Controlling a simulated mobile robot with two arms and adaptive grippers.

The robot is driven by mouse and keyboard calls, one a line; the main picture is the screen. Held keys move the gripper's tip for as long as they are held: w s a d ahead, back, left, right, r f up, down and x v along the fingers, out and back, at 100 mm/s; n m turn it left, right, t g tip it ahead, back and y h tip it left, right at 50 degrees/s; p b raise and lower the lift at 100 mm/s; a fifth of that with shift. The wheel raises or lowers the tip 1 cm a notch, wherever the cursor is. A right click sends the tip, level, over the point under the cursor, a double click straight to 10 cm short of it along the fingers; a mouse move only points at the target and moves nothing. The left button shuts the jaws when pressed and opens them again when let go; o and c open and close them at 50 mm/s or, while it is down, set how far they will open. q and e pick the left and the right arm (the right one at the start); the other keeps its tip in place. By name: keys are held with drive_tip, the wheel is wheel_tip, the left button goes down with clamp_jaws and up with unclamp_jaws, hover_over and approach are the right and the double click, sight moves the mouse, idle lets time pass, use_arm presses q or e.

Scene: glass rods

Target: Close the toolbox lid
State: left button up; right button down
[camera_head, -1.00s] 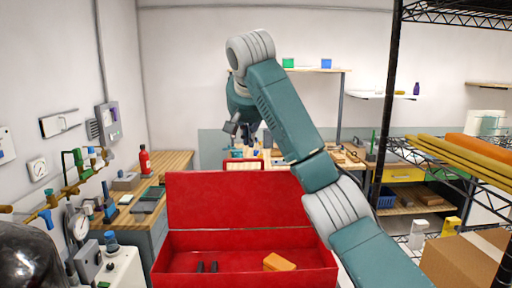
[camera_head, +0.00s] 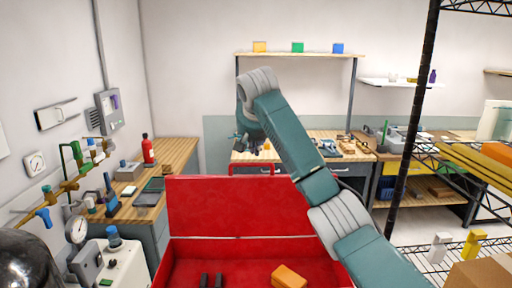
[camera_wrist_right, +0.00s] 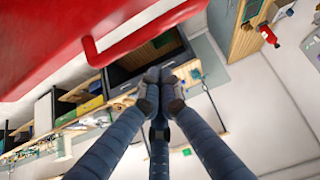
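The red toolbox (camera_head: 255,255) stands open in front of me in the head view. Its lid (camera_head: 240,208) is raised upright at the back, with a red handle (camera_head: 250,165) at its top edge. My right gripper (camera_head: 250,146) is beyond the lid and just above the handle in that view, apart from it. In the right wrist view, the lid (camera_wrist_right: 60,35) and its handle (camera_wrist_right: 95,50) fill the upper left. The right gripper's fingertips (camera_wrist_right: 160,85) are drawn together there, with nothing between them. My left gripper is not in view.
An orange block (camera_head: 288,277) and two dark pieces (camera_head: 211,280) lie inside the toolbox. A wooden bench (camera_head: 165,170) stands at left. A black wire rack (camera_head: 412,120) with yellow and orange pieces stands at right. A workbench (camera_head: 325,145) is behind the lid.

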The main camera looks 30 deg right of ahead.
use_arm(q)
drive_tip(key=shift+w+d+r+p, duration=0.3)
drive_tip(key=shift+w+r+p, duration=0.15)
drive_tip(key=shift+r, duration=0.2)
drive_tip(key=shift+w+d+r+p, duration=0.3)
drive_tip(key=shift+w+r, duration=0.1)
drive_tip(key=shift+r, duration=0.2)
use_arm(e)
drive_tip(key=shift+s+a+f, duration=0.15)
drive_tip(key=shift+s+a, duration=0.05)
drive_tip(key=shift+s, duration=0.3)
drive_tip(key=shift+s+a+f, duration=0.2)
drive_tip(key=shift+s, duration=0.25)
drive_tip(key=shift+s+a+f, duration=0.15)
drive_tip(key=shift+s+a, duration=0.05)
drive_tip(key=shift+s, duration=0.3)
